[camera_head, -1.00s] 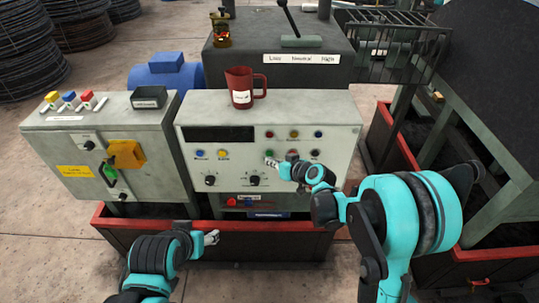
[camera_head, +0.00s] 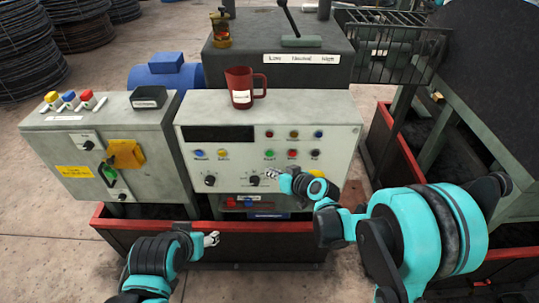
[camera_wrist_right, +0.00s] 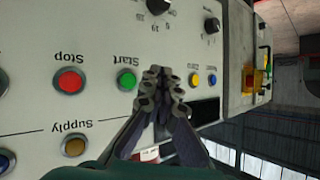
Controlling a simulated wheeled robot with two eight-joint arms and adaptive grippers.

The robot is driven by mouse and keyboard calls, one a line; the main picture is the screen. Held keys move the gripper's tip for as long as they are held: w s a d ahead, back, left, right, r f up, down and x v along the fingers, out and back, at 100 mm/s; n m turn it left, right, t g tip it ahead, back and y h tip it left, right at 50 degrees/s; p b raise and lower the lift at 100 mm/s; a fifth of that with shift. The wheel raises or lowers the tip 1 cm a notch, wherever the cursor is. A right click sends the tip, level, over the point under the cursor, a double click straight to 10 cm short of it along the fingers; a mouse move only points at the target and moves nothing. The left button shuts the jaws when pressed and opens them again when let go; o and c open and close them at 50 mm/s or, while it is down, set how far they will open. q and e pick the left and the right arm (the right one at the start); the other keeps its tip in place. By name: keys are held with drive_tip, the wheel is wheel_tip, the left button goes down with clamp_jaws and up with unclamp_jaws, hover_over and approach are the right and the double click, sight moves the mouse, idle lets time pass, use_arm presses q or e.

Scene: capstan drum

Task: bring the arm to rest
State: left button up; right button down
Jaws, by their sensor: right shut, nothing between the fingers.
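My right gripper (camera_head: 272,173) is shut and empty in front of the lower part of the grey control panel (camera_head: 346,104). In the head view it is just right of the right-hand black knob (camera_head: 254,181) and below the green start button (camera_head: 270,155). In the right wrist view its closed fingers (camera_wrist_right: 160,72) point across the panel face, beside the green start button (camera_wrist_right: 127,80); I cannot tell whether they touch the panel. My left gripper (camera_head: 211,239) is low at the front, by the red rim of the base; its fingers are too small to read.
A red jug (camera_head: 239,88) stands on top of the panel. A grey cabinet (camera_head: 60,143) with a yellow switch stands to the left. A red-rimmed trough (camera_head: 112,222) runs along the front. A metal frame with a red-edged base (camera_head: 383,122) stands at the right.

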idle(0.3)
drive_tip(key=s+d+r+m+g+h, duration=0.1)
drive_tip(key=s+d+r+h, duration=0.1)
drive_tip(key=s+d, duration=0.3)
drive_tip(key=s+d+r+m+g+h, duration=0.1)
drive_tip(key=s+d, duration=0.5)
drive_tip(key=s, duration=0.6)
drive_tip(key=s+d+r+m+h, duration=0.2)
drive_tip(key=s+d+h, duration=0.2)
drive_tip(key=s, duration=0.5)
drive_tip(key=shift+d+r+m+g+h, duration=0.3)
drive_tip(key=shift+d+m+g, duration=0.1)
drive_tip(key=shift+d, duration=0.75)
drive_tip(key=shift+s, duration=0.1)
